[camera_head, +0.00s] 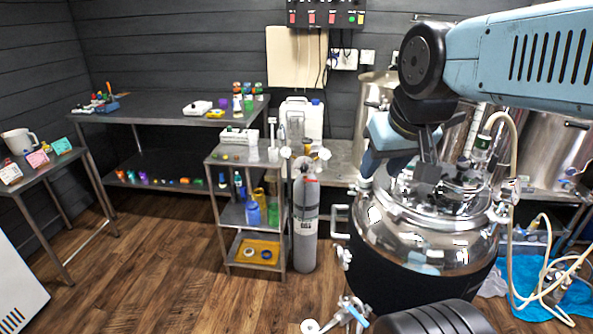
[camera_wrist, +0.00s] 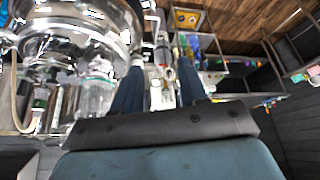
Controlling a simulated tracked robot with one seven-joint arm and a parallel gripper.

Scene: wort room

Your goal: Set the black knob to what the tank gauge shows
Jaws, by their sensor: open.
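A steel tank (camera_head: 425,240) with a shiny domed lid and dark lower body stands at the right. A small round fitting (camera_head: 512,190) sits at its right side; I cannot tell whether it is the gauge, and no reading is legible. A black control box (camera_head: 325,14) with red parts and small green and yellow spots hangs on the wall, cut by the top edge. I cannot make out the black knob. My gripper (camera_head: 430,170) is above the tank lid. In the wrist view, its fingers (camera_wrist: 158,82) are apart with nothing held between them.
A gas cylinder (camera_head: 305,225) stands left of the tank, beside a shelf cart (camera_head: 212,205) with bottles. A workbench (camera_head: 150,112) lines the back wall. A pale hose (camera_head: 512,250) runs down the tank's right. Wooden floor (camera_head: 150,270) is clear at front left.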

